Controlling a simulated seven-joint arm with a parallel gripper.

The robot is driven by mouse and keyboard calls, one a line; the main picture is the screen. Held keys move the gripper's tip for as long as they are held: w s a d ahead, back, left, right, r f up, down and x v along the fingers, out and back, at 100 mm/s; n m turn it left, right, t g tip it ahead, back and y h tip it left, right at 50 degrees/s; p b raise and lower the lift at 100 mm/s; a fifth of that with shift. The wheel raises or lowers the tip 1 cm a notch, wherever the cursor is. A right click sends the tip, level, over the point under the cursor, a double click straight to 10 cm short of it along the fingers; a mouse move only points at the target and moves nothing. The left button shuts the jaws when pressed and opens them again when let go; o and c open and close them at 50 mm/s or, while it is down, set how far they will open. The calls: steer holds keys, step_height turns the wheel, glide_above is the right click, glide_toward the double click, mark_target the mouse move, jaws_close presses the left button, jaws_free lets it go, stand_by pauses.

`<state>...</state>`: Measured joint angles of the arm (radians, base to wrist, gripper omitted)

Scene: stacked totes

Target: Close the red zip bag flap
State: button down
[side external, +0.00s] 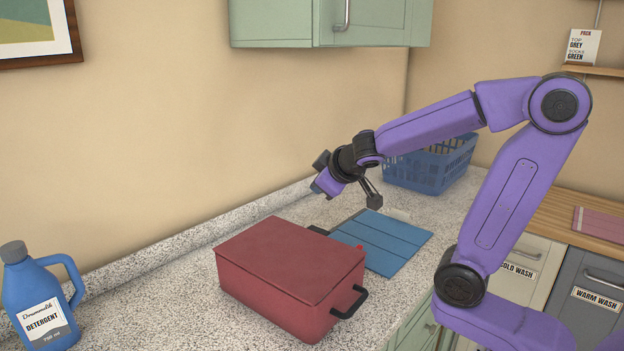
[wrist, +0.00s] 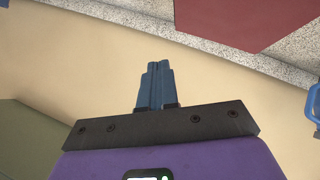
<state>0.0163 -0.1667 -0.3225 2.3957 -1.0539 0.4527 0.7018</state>
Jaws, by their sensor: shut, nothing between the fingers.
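The red zip bag (side external: 288,268) sits on the speckled counter as a box shape with black handles at its ends. Its top flap (side external: 290,255) appears to lie flat over the opening; I cannot tell whether the zip is fastened. A small bright red tab (side external: 360,248) shows at its right corner. My gripper (side external: 316,188) is above and behind the bag, apart from it, pointing left toward the wall. In the wrist view, my gripper's blue fingers (wrist: 155,84) are together and empty. Part of the red bag (wrist: 240,20) shows beyond them at the top.
A blue folded board (side external: 382,240) lies right of the bag. A blue basket (side external: 430,170) stands at the back right. A blue detergent jug (side external: 40,300) stands at the front left. A green cabinet (side external: 270,25) hangs above.

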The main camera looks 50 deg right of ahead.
steer(key=d+f+m+y, duration=0.1)
steer(key=d+f+y, duration=0.1)
steer(key=d+f, duration=0.25)
steer(key=m+y, duration=0.1)
steer(key=y, duration=0.1)
glide_above(329, 232)
steer(key=s, duration=0.2)
steer(key=shift+f, duration=2.7)
steer(key=shift+w+d+f+g, duration=0.15)
steer(key=shift+f+g, duration=0.15)
steer(key=shift+f, duration=1.4)
steer(key=shift+f, duration=0.1)
